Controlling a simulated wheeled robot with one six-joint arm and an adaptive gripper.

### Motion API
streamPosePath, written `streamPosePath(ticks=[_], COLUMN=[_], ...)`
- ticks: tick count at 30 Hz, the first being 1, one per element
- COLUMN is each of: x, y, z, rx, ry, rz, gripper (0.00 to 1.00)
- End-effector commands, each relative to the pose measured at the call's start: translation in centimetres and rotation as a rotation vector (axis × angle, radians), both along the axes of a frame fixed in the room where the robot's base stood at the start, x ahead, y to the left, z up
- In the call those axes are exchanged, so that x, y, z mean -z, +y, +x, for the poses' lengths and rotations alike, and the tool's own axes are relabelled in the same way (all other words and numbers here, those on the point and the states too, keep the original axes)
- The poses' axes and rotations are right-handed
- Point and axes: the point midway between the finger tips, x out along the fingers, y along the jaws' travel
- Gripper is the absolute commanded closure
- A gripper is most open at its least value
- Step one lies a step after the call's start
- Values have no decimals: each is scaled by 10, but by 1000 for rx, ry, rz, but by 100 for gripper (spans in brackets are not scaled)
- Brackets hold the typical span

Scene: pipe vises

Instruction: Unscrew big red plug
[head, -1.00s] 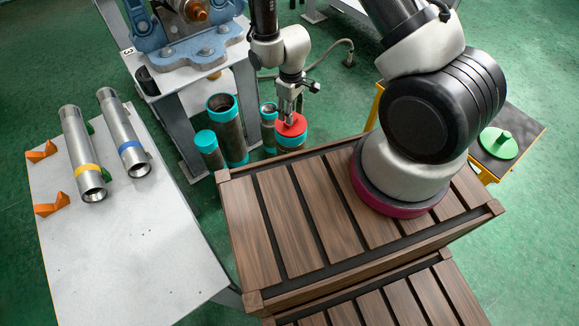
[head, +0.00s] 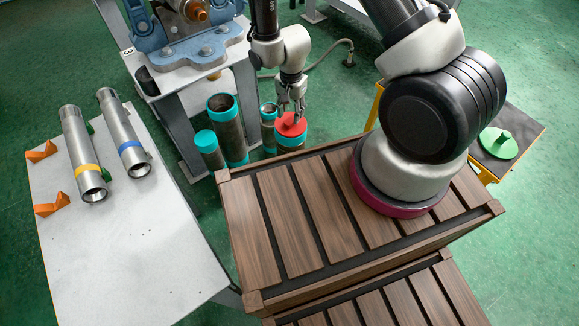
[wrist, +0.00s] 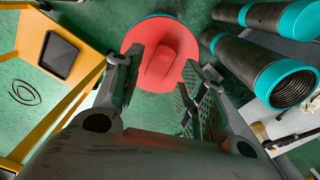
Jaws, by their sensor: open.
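The big red plug (head: 291,125) sits on top of a standing pipe with a teal collar (head: 290,142), behind the wooden crate in the head view. In the wrist view the red plug (wrist: 160,58) is a round disc with a raised grip bar across its middle. My gripper (head: 291,110) points down just above the plug. In the wrist view its fingers (wrist: 158,90) are spread apart, one on each side of the bar, with visible gaps. I cannot tell whether a fingertip touches the disc.
Several teal-collared pipes (head: 228,128) stand to the left of the plug. A wooden crate (head: 310,215) is in front. A green plug (head: 498,143) lies on a yellow-framed stand at right. Two metal pipes (head: 80,150) (head: 122,130) lie on the left table.

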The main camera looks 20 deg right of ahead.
Motion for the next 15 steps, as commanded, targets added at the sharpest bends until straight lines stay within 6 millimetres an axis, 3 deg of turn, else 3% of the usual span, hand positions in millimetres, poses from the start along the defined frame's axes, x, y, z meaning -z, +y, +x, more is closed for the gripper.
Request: streamPosePath(ticks=[5, 15], x=[0, 3], y=[0, 0], z=[0, 0], rx=[129, 130], ry=[0, 0], rz=[0, 0], gripper=[59, 59])
